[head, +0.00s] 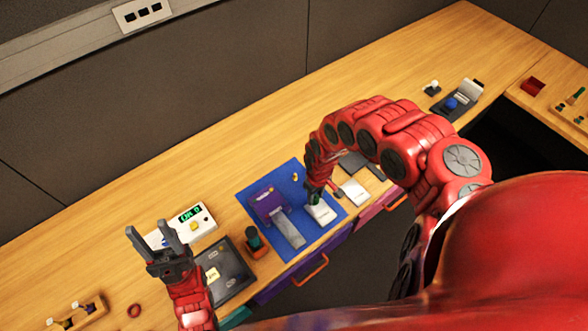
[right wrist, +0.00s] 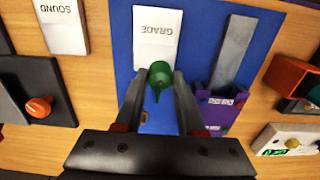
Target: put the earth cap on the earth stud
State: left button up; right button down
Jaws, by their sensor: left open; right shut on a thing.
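My right gripper (right wrist: 158,82) is shut on a green cap (right wrist: 160,74), a round piece with a pointed lower part, which I take to be the earth cap. It is held over the blue mat (right wrist: 120,50), close to the lower edge of the white GRADE card (right wrist: 157,38); its exact height cannot be told. In the head view the right gripper (head: 314,193) is small and the cap mostly hidden. A small brass-yellow piece (head: 295,177) on the mat's far side, possibly the earth stud, shows between the fingers in the right wrist view (right wrist: 145,116). My left gripper (head: 150,232) is open and empty.
A purple block (head: 268,204) with a grey strip (head: 290,231) stands on the mat beside the card. The wood behind the mat is clear.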

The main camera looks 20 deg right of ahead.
jog(key=shift+w+a+f, duration=0.1)
jog(key=shift+w+a, duration=0.05)
jog(key=shift+w, duration=0.3)
jog(key=w, duration=0.2)
jog(key=shift+w+a+f, duration=0.2)
jog(key=shift+w+a, duration=0.05)
jog(key=shift+w, duration=0.15)
jog(key=b, duration=1.1)
send_near(295, 174)
jog(key=f, duration=0.5)
jog(key=shift+s+d+f, duration=0.1)
jog(key=shift+s+f, duration=0.15)
jog(key=shift+s, duration=0.1)
jog(key=shift+w+r+b, duration=0.3)
jog(key=shift+w+b, duration=0.1)
jog(key=shift+b, duration=0.2)
notch_tip(295, 174, down, 4)
jog(key=b, duration=0.3)
jog(key=shift+r, duration=0.4)
jog(key=shift+f, duration=0.2)
jog(key=c, duration=0.5)
grip_release()
jog(key=shift+r, duration=0.1)
